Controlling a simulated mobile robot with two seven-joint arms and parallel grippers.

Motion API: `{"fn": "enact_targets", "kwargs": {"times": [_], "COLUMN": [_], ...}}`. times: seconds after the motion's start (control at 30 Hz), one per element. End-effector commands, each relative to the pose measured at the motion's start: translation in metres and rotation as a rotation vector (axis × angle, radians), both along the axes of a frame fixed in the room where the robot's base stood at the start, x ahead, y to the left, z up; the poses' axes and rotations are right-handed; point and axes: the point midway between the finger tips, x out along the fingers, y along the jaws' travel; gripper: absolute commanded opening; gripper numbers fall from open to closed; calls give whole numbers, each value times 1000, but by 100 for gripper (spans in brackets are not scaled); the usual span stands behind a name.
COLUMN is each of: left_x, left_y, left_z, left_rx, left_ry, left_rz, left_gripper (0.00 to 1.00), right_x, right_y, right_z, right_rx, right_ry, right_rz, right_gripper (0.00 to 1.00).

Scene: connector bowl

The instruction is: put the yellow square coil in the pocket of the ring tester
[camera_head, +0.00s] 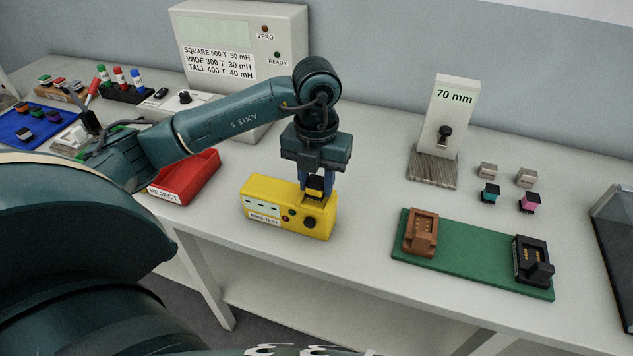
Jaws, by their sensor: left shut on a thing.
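The ring tester (262,191) is a yellow box with a white label on its front, a small red part and a black knob. It stands near the front edge of the table. My left gripper (316,186) points down over the right part of its top. It is shut on a small dark-topped piece with some yellow showing, the yellow square coil (316,184). The fingers and the coil cover the tester's pocket, so I cannot tell whether the coil is in it or just above. My right gripper is not in view.
A red REJECT bin (186,178) stands left of the tester. A green board (466,262) with brown and black sockets lies to the right. Behind it are a 70 mm stand (447,115) and several small coils and blocks. The table between tester and board is clear.

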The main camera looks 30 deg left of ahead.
Motion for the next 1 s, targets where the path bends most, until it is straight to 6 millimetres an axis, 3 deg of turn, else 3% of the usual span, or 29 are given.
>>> {"fn": "enact_targets", "kwargs": {"times": [0.1,0.43,0.47,0.7,1.0], "left_x": [0,0,0,0,0], "left_y": [0,0,0,0,0], "left_z": [-12,-16,-14,-14,-9], "left_rx": [1,-1,-1,-1,-1], "left_ry": [1,0,-1,0,0], "left_rz": [0,-1,-1,-1,-1], "left_gripper": [10,10,35,54,54], "right_x": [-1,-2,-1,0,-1], "right_y": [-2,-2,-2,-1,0], "right_z": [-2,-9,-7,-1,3], "right_rx": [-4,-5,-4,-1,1], "right_ry": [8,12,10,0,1], "right_rz": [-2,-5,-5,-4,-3], "right_gripper": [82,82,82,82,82]}}
